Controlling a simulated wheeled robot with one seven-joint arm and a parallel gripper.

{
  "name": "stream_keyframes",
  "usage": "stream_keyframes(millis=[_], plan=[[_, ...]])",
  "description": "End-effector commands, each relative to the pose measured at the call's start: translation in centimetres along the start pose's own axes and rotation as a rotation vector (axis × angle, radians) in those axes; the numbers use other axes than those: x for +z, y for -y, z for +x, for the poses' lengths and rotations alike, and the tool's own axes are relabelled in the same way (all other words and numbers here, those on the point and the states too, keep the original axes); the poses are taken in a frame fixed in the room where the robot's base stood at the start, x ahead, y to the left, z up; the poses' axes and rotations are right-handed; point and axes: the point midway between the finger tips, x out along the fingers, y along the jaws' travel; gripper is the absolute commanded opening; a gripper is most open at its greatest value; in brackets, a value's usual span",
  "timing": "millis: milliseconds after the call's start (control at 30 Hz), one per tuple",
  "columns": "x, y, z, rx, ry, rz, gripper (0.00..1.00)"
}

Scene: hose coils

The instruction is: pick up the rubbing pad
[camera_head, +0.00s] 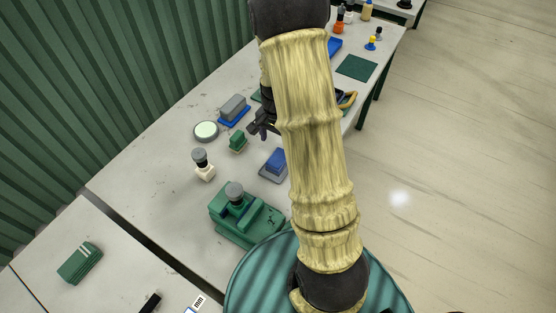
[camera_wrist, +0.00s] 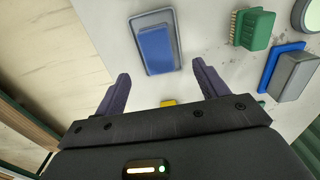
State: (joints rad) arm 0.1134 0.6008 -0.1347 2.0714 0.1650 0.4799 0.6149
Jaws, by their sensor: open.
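Two pad-like things could be the rubbing pad, and I cannot tell which is. One is a blue block on a grey base (camera_head: 274,162), also in the wrist view (camera_wrist: 156,50), beyond and between my fingertips. The other is a grey block on a blue base (camera_head: 234,109), at the right edge of the wrist view (camera_wrist: 293,80). A green block with bristles (camera_head: 238,142) stands between them, also in the wrist view (camera_wrist: 254,28). My gripper (camera_head: 256,129) is open and empty above the table, its two fingers apart in the wrist view (camera_wrist: 160,70). It touches neither pad.
A round pale-topped disc (camera_head: 206,131), a white stamp-like thing with a grey knob (camera_head: 202,166) and a larger green device (camera_head: 243,216) stand on the grey table (camera_head: 160,170). My arm hides part of the table. A green mat (camera_head: 356,67) lies farther back.

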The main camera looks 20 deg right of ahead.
Motion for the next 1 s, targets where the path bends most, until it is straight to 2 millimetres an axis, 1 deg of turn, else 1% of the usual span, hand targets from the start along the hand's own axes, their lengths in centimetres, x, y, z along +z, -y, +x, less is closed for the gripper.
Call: stream_keyframes(millis=[100, 233, 333, 633, 733, 867, 1000], plan=[[0.0, -0.1, 2.0, 0.002, 0.003, 0.003, 0.73], [0.0, -0.1, 3.6, 0.002, 0.002, 0.001, 0.73], [0.0, 0.0, 4.1, 0.000, 0.000, 0.001, 0.73], [0.0, 0.0, 4.2, -0.001, 0.000, 0.001, 0.73], [0.0, -0.1, 4.6, 0.001, 0.001, 0.001, 0.73], [0.0, -0.4, 5.8, 0.002, 0.003, 0.001, 0.73], [0.0, -0.6, 7.5, 0.003, 0.003, -0.002, 0.73]])
